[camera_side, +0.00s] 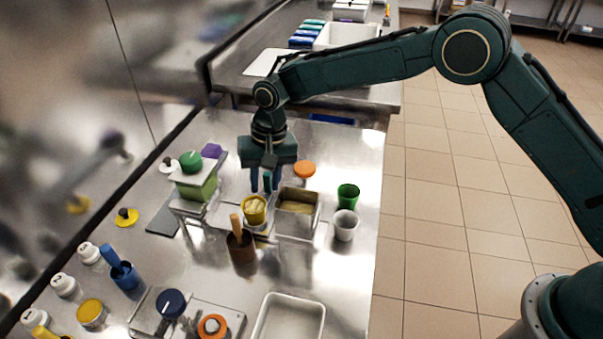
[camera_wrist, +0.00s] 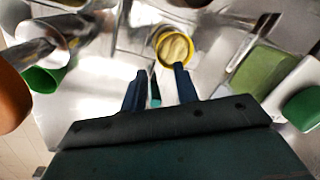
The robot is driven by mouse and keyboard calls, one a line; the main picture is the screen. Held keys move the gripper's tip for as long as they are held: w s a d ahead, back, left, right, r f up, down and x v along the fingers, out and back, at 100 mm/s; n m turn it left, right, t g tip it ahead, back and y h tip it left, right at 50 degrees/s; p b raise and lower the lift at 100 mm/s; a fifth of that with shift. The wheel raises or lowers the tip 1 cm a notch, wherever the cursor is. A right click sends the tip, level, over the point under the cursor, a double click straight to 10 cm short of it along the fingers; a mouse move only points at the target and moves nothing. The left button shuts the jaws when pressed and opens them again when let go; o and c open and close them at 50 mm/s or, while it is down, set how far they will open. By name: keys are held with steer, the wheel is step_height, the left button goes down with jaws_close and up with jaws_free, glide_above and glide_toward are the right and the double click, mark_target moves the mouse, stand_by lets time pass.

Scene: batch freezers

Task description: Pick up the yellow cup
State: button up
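The yellow cup (camera_side: 254,218) stands upright on the steel counter and holds pale yellow contents. It also shows in the wrist view (camera_wrist: 172,63), just beyond my fingertips and a little to the right of the middle. My gripper (camera_side: 266,189) points down close behind the cup in the side view. The cup is not enclosed by the fingers. I cannot tell whether the right finger touches it.
A metal bin (camera_side: 298,225) stands close to the cup's right, with a green cup (camera_side: 348,196) and a white cup (camera_side: 345,226) beyond. A brown holder (camera_side: 240,250) with a wooden-handled tool is in front.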

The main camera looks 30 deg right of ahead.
mark_target(264, 202)
steer(key=shift+a+f, duration=0.1)
steer(key=shift+f, duration=0.7)
steer(key=shift+s+a+f, duration=0.1)
steer(key=shift+a+f, duration=0.1)
steer(key=shift+f, duration=1.1)
steer(key=shift+s+a+f, duration=0.1)
steer(key=shift+a+f, duration=0.1)
steer(key=shift+f, duration=1.05)
jaws_close()
